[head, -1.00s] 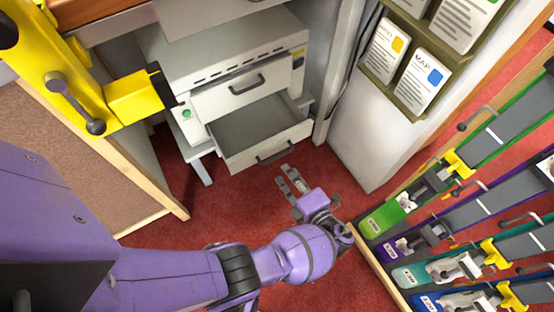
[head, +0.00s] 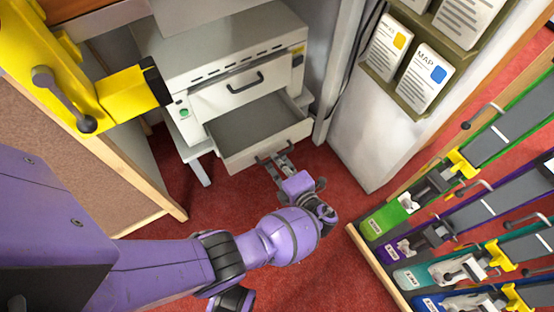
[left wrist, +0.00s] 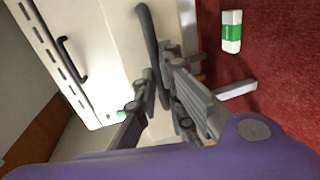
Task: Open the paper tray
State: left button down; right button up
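The paper tray (head: 262,130) is the lower drawer of a white machine (head: 215,50) and stands pulled partly out, its inside showing empty. Its dark bar handle (head: 262,158) is on the front panel and shows large in the left wrist view (left wrist: 149,40). My left gripper (head: 276,165) is at this handle. In the left wrist view its fingers (left wrist: 158,85) are apart, one on each side of the handle's near end. Whether they touch the handle is not clear. My right gripper is not in view.
The upper drawer (head: 243,90) is shut. A large yellow clamp-like part (head: 135,95) is at the left. A rack of coloured clamps (head: 440,215) stands at the right, below leaflets (head: 425,75). A green and white block (left wrist: 231,32) shows against the red carpet.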

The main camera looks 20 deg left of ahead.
pick_arm(q)
jog(key=shift+r, duration=0.1)
jog(key=shift+p+v, duration=0.4)
jog(key=shift+v, duration=0.65)
jog(key=c, duration=1.9)
grip_release()
jog(key=shift+f, duration=0.25)
jog(key=v, duration=1.2)
